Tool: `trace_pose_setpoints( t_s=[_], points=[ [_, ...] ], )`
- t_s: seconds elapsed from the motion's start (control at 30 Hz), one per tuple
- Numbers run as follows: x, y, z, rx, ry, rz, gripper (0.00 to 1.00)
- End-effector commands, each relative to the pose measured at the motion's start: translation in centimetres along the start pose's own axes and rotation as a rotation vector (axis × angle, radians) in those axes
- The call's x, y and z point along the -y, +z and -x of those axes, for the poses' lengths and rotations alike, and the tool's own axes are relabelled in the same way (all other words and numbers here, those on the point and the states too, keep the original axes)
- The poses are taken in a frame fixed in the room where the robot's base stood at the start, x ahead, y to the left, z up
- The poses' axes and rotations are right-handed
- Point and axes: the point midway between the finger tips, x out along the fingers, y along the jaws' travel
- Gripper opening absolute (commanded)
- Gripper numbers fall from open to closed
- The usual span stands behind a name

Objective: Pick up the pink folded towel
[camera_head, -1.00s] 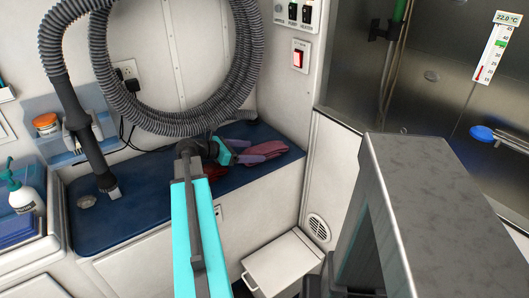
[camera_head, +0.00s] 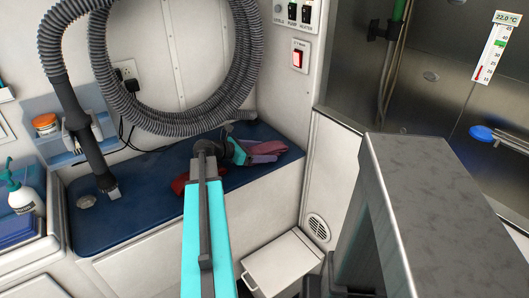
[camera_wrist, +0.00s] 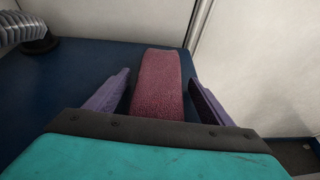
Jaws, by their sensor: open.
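The pink folded towel (camera_head: 270,149) lies on the blue bench top, toward its right end. In the wrist view the towel (camera_wrist: 158,90) is a long dusky-pink strip lying between my two purple fingers. My gripper (camera_wrist: 158,90) is open, with one finger on each side of the towel and a gap visible on both sides. In the head view my gripper (camera_head: 262,156) is at the towel, partly hidden by my teal arm. I cannot tell how far the fingertips are above the bench.
A dark red item (camera_head: 180,184) lies behind my arm. Walls close off the back and right; a white bin (camera_head: 285,265) stands below.

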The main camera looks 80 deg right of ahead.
Motion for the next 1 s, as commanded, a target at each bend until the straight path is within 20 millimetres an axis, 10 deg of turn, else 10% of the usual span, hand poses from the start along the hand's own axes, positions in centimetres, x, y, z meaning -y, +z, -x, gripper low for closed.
trace_pose_setpoints(
  t_s=[0.37,0.67,1.0],
  points=[
    [-0.07,-0.05,0.13,0.000,0.002,0.001,0.75],
    [-0.07,-0.05,0.13,0.000,0.002,0.001,0.30],
    [-0.07,0.15,0.20,0.000,0.002,0.000,0.30]
  ],
)
